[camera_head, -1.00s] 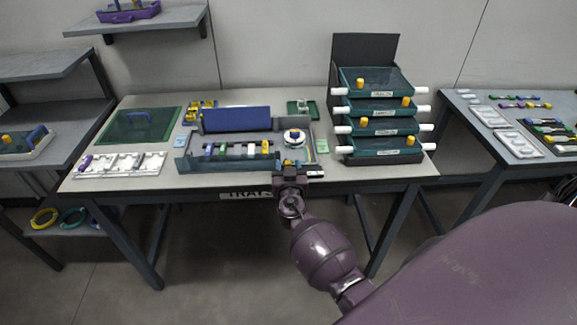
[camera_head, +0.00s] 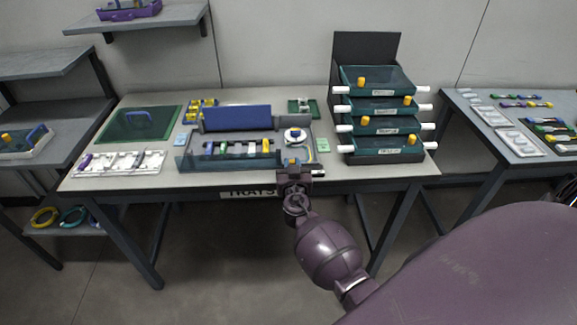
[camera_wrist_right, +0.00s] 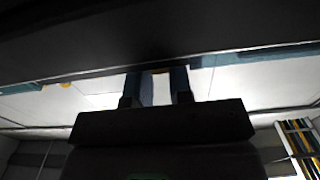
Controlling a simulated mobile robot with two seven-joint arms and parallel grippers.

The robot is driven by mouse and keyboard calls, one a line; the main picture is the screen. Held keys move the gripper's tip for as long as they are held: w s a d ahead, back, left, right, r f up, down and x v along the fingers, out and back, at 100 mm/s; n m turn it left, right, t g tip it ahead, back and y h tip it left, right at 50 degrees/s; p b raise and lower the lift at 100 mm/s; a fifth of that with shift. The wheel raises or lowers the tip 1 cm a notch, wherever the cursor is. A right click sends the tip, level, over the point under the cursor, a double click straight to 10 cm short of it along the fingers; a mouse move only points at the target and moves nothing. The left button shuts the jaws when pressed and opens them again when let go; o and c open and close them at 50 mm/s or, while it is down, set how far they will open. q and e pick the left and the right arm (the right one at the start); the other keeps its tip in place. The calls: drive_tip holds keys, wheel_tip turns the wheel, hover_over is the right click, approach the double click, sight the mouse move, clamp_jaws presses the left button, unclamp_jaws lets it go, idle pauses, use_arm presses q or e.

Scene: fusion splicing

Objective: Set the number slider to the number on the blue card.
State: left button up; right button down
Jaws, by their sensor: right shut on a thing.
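My right gripper (camera_head: 293,168) is at the front right edge of the grey splicing tray (camera_head: 188,165). A small yellow piece (camera_head: 292,161) shows at its fingertips. In the right wrist view the two fingers (camera_wrist_right: 158,86) are close together, with a thin orange-yellow edge between them. The gripper is shut on this piece, which looks like the slider's knob. A dark strip with white marks (camera_head: 318,172), probably the number slider, sticks out to the right of the gripper. The rest is hidden. A pale blue card (camera_head: 180,139) lies left of the tray; its number is too small to read. My left gripper is not in view.
A drawer stack (camera_head: 378,158) stands at the right. A white rack (camera_head: 120,163) and green mat (camera_head: 150,130) lie at the left.

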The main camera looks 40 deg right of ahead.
drive_tip(key=shift+s+d+f, duration=0.2)
drive_tip(key=shift+s+d, duration=0.15)
drive_tip(key=shift+d, duration=0.15)
drive_tip(key=shift+s+d+r+b, duration=0.15)
drive_tip(key=shift+s+d+b, duration=0.05)
drive_tip(key=shift+d+b, duration=0.15)
drive_tip(key=c, duration=1)
unclamp_jaws()
drive_tip(key=shift+s, duration=0.1)
